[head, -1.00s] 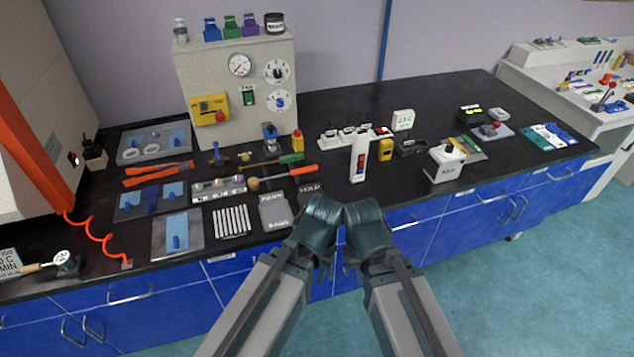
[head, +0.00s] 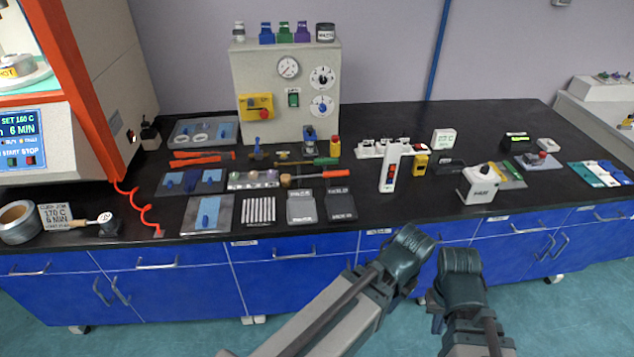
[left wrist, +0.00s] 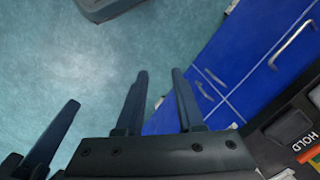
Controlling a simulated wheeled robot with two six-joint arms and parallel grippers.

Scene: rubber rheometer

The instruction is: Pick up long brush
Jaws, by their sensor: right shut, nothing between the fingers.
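The long brush cannot be told for certain. The likeliest thing is a long tool with an orange-red handle (head: 325,175) and a tan round end, lying on the black bench in the head view. My left gripper (head: 408,262) hangs in front of the bench's front edge, empty. Its two fingers show apart in the left wrist view (left wrist: 160,80), over floor and blue drawers. My right gripper (head: 438,300) is beside it to the right, shut and empty; its fingertips are mostly hidden.
The black bench (head: 300,226) carries grey trays, red-orange tongs (head: 202,157), a rack of white rods (head: 259,210) and dark plates. A beige gauge box (head: 285,100) stands behind. An orange-framed machine (head: 75,90) is at the left. The floor in front is clear.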

